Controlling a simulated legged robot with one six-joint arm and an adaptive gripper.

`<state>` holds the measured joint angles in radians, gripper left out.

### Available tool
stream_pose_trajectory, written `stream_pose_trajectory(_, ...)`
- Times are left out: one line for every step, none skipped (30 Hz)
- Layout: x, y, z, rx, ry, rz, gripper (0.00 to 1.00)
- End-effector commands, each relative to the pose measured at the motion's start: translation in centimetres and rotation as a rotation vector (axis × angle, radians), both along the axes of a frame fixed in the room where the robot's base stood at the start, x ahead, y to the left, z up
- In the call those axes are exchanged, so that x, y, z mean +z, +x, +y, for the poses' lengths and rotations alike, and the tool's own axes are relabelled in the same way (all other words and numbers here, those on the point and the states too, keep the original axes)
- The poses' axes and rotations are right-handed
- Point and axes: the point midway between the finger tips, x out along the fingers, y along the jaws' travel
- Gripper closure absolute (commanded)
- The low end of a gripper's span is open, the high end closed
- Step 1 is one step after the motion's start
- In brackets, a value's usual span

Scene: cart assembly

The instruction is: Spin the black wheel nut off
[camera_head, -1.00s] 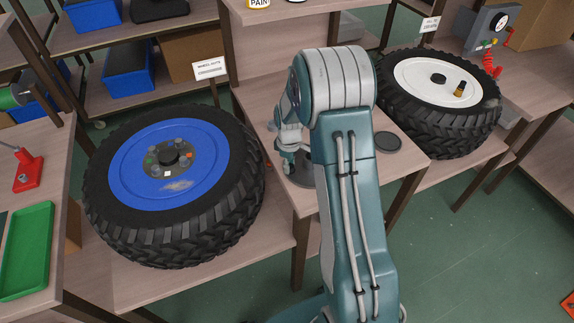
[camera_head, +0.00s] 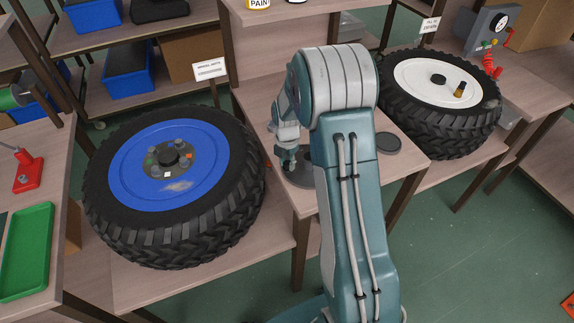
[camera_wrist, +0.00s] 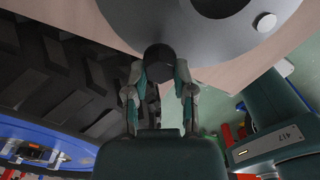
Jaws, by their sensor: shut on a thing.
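My gripper (camera_head: 288,163) hangs over the middle bench, right of the blue-rimmed wheel (camera_head: 135,160). In the wrist view my gripper (camera_wrist: 160,75) is shut on a black six-sided nut (camera_wrist: 157,62) held between its fingertips. In the head view the nut cannot be made out. A grey round plate (camera_wrist: 212,35) lies just beyond the nut in the wrist view; it also shows beside the gripper in the head view (camera_head: 303,178). The blue rim bears a dark hub and several small fasteners with coloured marks around it, too small to tell apart.
A white-rimmed wheel (camera_head: 418,82) with a brass-coloured piece (camera_head: 460,89) sits at the right. A dark round disc (camera_head: 388,143) lies on the middle bench. A small sign (camera_head: 209,69) stands behind the blue-rimmed wheel. A green tray (camera_head: 27,250) lies at the left.

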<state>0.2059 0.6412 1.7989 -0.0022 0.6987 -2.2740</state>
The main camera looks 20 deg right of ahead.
Motion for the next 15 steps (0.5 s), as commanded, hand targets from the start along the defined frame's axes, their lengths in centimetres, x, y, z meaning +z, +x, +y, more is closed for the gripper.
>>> stream_pose_trajectory(0.4, 0.0, 0.0, -0.001, 0.000, -0.001, 1.00)
stream_pose_trajectory(0.6, 0.0, 0.0, -0.001, 0.000, -0.001, 1.00)
stream_pose_trajectory(0.9, 0.0, 0.0, -0.001, 0.000, -0.001, 1.00)
stream_pose_trajectory(1.1, 0.0, 0.0, -0.001, 0.000, -0.001, 1.00)
stream_pose_trajectory(1.3, 0.0, 0.0, -0.001, 0.000, -0.001, 1.00)
stream_pose_trajectory(1.6, 0.0, 0.0, -0.001, 0.000, -0.001, 1.00)
stream_pose_trajectory(1.8, 0.0, 0.0, -0.002, 0.000, -0.001, 1.00)
stream_pose_trajectory(2.0, 0.0, 0.0, -0.002, 0.000, -0.001, 1.00)
stream_pose_trajectory(2.2, 0.0, 0.0, -0.002, 0.000, -0.001, 1.00)
stream_pose_trajectory(2.4, 0.0, 0.0, -0.002, 0.000, -0.001, 1.00)
stream_pose_trajectory(2.6, 0.0, 0.0, -0.002, 0.000, -0.001, 1.00)
stream_pose_trajectory(2.9, 0.0, 0.0, -0.002, 0.000, -0.001, 1.00)
stream_pose_trajectory(3.1, 0.0, 0.0, -0.002, 0.000, -0.001, 1.00)
stream_pose_trajectory(3.3, 0.0, 0.0, -0.002, -0.001, 0.000, 1.00)
stream_pose_trajectory(3.5, 0.0, 0.0, -0.002, 0.000, -0.001, 1.00)
